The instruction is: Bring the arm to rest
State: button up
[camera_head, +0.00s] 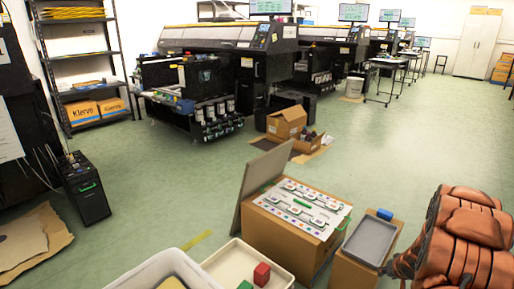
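My gripper does not show clearly in the head view, so its fingers and anything in them cannot be seen. A large rust-brown, banded, bulky form (462,245) fills the lower right corner, close to the camera. I cannot tell whether it is part of my arm. Left of it, a white board (263,203) with coloured squares and several small pale items lies on a cardboard box (277,240). A green bar (303,203) shows near the board's middle.
A grey tray (371,240) and a blue block (385,214) sit right of the board. A cream tray (228,262) holds a red block (262,274) and a green one. A white bin (133,278) is beside it. Open green floor (160,180) lies beyond, before large printers (215,75).

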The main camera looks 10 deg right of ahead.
jog(key=a+r+g+h+p, duration=0.1)
jog(key=a+r+p, duration=0.15)
jog(key=r, duration=0.65)
jog(key=a+r+g+h+p, duration=0.1)
jog(key=r+p, duration=0.3)
jog(key=r, duration=0.6)
jog(key=s+a+r+n+g+p, duration=0.1)
jog(key=s+a+r+p, duration=0.2)
jog(key=a+r, duration=0.3)
jog(key=s+a+r+p, duration=0.2)
jog(key=a+r+p, duration=0.15)
jog(key=r, duration=0.45)
jog(key=s+a+r+n+g+y+p, duration=0.2)
jog(key=s+a+r+p, duration=0.4)
jog(key=s+a+r, duration=0.4)
jog(key=s+a+r+n+g+y+p, duration=0.2)
jog(key=s+a+r+p, duration=0.4)
jog(key=s+a+r, duration=0.4)
jog(key=s+a, duration=0.4)
jog(key=a, duration=0.3)
jog(key=shift+a+r+p, duration=0.3)
jog(key=shift+a+r, duration=0.05)
